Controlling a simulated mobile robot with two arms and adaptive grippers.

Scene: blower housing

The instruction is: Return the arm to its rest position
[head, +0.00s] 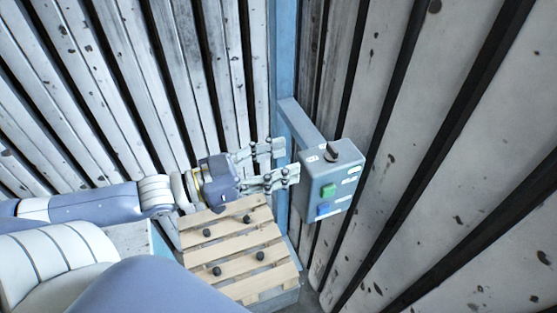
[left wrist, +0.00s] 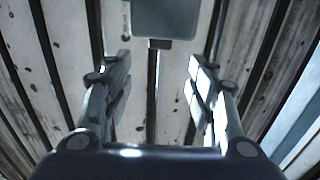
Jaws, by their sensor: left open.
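My left arm comes in from the left in the head view. My left gripper (head: 283,160) is open and empty, its fingers pointing right toward a grey control box (head: 341,174). The box has a green button (head: 328,190), a blue button (head: 323,209) and a dark knob on top. The fingertips are close to the box's left side; I cannot tell whether they touch it. In the left wrist view, the two fingers (left wrist: 158,75) stand wide apart with nothing between them, and the box's grey underside or face (left wrist: 166,18) shows at the top. My right gripper is not in view.
A blue post (head: 284,60) with a bracket carries the box. A slatted wooden crate or pallet (head: 238,245) with several dark knobs sits below my left gripper. Slatted, stained pale walls (head: 440,150) close in on the left and right.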

